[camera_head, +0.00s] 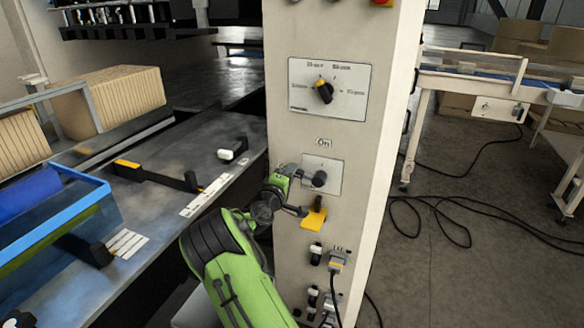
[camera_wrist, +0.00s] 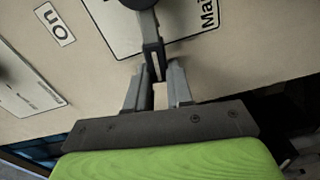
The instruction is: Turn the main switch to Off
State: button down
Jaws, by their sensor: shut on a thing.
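The main switch (camera_head: 319,179) is a black rotary knob on a pale plate on the front of the cream column. An "On" label (camera_head: 324,142) sits above the plate. In the wrist view the switch's dark handle (camera_wrist: 154,50) reaches from the round knob down between my grey fingers, and the "On" label (camera_wrist: 54,24) is at the upper left. My gripper (camera_head: 297,190) is at the left side of the knob; in the wrist view my gripper (camera_wrist: 155,80) is shut on the handle's end. In the head view, the gripper partly hides the plate's left side.
A selector knob (camera_head: 323,91) on a larger plate is above. A yellow piece (camera_head: 313,218) sticks out just below the switch, with plugs and a cable (camera_head: 334,290) lower down. A machine bed (camera_head: 170,205) is close at left. Open floor with loose cables is at right.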

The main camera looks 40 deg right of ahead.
jog(key=shift+f+n, duration=0.7)
jog(key=shift+n, duration=0.2)
jog(key=shift+f, duration=0.1)
jog(key=c, duration=1)
grip_release()
jog(key=v, duration=1.5)
jog(key=shift+s+a+p, duration=0.2)
jog(key=shift+a+p, duration=0.15)
jog(key=shift+p, duration=0.05)
